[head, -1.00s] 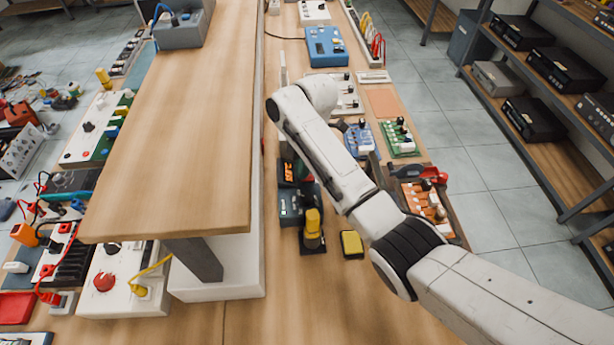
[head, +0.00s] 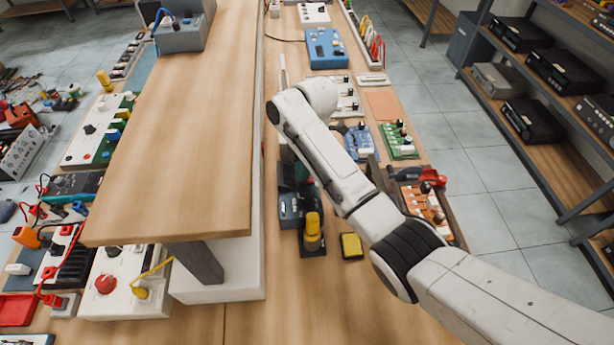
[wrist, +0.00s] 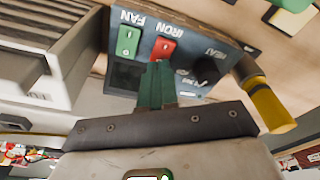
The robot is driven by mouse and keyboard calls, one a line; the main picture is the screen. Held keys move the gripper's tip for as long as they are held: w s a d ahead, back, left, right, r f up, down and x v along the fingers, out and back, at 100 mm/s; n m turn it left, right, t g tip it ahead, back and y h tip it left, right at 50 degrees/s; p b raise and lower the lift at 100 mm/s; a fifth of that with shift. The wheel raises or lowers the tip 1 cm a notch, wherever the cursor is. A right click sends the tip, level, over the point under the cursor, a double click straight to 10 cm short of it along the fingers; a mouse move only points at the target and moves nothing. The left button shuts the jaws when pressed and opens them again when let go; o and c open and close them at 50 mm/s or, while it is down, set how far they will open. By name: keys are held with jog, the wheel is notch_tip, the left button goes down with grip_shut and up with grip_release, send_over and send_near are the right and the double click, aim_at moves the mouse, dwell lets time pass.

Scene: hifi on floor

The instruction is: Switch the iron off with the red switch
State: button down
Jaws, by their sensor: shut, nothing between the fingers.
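The blue-grey soldering station (head: 291,207) stands on the bench below my arm in the head view. In the wrist view, its front panel (wrist: 185,52) carries the red switch (wrist: 163,50) marked IRON. The green switch (wrist: 129,40) marked FAN sits to its left, and a black HEAT knob (wrist: 207,70) to its right. The display (wrist: 126,75) looks dark. My gripper (wrist: 160,66) is shut and empty, its green fingertips at the lower edge of the red switch; I cannot tell whether they touch. The head view hides the gripper mostly behind my arm.
The yellow-handled iron (head: 312,230) rests in a stand beside the station; its yellow handle (wrist: 268,105) is close on the right in the wrist view. A yellow sponge (head: 351,246) lies nearby. A raised wooden shelf (head: 170,120) borders the left. The front bench is clear.

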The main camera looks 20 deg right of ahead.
notch_tip(320, 180, up, 6)
jog(key=p, duration=0.5)
dwell(0.5)
